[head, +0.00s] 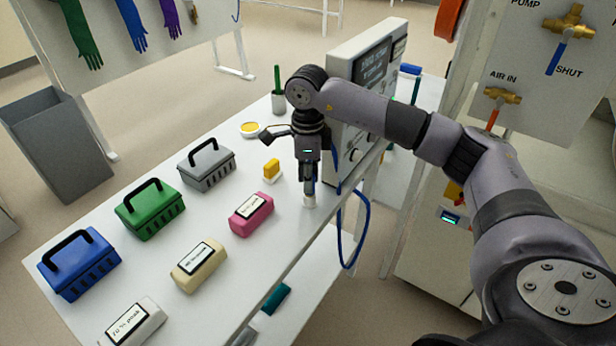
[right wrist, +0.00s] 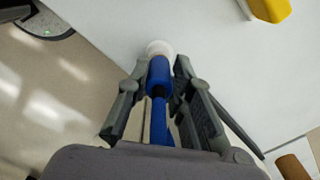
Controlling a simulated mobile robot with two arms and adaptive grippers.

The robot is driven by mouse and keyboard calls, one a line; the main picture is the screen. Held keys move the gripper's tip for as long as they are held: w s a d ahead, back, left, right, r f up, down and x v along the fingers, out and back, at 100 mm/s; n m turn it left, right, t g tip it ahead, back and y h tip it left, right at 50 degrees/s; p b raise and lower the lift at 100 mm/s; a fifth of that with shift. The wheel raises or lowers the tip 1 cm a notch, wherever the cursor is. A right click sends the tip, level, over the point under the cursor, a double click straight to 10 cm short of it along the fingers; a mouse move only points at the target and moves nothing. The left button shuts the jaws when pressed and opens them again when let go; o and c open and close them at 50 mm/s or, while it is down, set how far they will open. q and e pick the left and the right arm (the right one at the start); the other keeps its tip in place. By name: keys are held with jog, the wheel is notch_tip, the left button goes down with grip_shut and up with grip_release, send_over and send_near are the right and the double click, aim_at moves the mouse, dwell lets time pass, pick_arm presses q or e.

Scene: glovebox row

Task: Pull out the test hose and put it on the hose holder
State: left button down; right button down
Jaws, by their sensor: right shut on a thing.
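My right gripper (head: 309,188) points down near the front edge of the white table, shut on the blue end of the test hose (right wrist: 159,75). The blue hose (head: 367,222) loops below the table edge and runs up towards the upright instrument panel. A small white round piece (head: 309,201) lies directly beyond the gripped hose end, and it also shows in the right wrist view (right wrist: 160,48). It looks like the hose holder; I cannot tell whether the hose end sits in it or only touches it. My left gripper is not in view.
The instrument panel (head: 366,75) stands close behind my right gripper. A yellow block (head: 271,167), a pink labelled block (head: 251,212) and a grey toolbox (head: 206,165) stand to its left. Green and blue toolboxes are further left.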

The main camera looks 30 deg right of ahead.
jog(key=shift+f, duration=0.15)
jog(key=c, duration=1.3)
grip_release()
jog(key=shift+c, duration=0.2)
notch_tip(320, 180, up, 12)
